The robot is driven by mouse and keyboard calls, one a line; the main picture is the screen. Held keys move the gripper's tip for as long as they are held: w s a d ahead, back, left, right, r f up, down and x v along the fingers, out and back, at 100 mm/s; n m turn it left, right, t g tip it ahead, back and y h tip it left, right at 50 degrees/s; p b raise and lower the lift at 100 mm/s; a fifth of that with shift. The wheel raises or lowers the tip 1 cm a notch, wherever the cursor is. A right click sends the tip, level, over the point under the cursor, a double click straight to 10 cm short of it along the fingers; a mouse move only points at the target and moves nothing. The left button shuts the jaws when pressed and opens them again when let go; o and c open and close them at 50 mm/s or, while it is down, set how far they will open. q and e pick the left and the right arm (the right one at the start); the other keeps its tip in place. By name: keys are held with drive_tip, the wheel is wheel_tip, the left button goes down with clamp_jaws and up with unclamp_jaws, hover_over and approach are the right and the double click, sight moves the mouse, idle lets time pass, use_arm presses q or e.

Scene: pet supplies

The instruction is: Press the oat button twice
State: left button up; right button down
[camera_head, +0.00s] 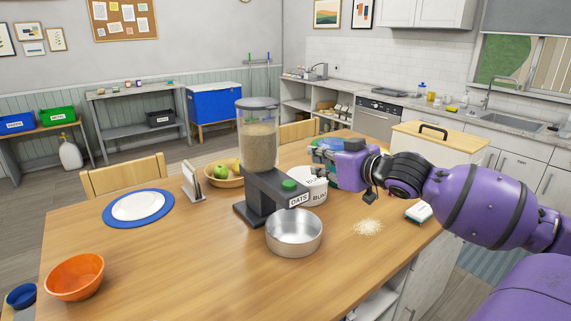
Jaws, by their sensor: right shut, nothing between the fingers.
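The oats dispenser (258,150) stands upright on the wooden table, with a clear hopper of oats on a black base. Its green button (289,185) sits on top of the front block, above the OATS label (299,199). A metal bowl (294,236) stands on the table below the front block; its inside looks empty. My right gripper (318,158) is shut and empty, above and to the right of the green button, apart from it in the picture. My left gripper is not in view.
A white container (314,190) stands behind the dispenser's front. Spilled oats (368,227) lie right of the bowl. An orange bowl (75,277), a white plate on a blue mat (111,219) and a fruit bowl (213,182) are left. The front middle of the table is clear.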

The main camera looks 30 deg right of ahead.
drive_tip(key=b, duration=0.3)
hover_over(295, 185)
wheel_tip(295, 185, down, 3)
drive_tip(key=shift+w+r+m, duration=0.1)
drive_tip(key=shift+m, duration=0.3)
wheel_tip(295, 185, down, 2)
drive_tip(key=shift+f+p, duration=0.2)
drive_tip(key=shift+p, duration=0.1)
drive_tip(key=shift+f, duration=0.5)
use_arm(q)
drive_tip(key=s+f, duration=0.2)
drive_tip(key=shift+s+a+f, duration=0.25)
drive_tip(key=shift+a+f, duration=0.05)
use_arm(e)
drive_tip(key=shift+f, duration=0.1)
drive_tip(key=shift+f, duration=0.1)
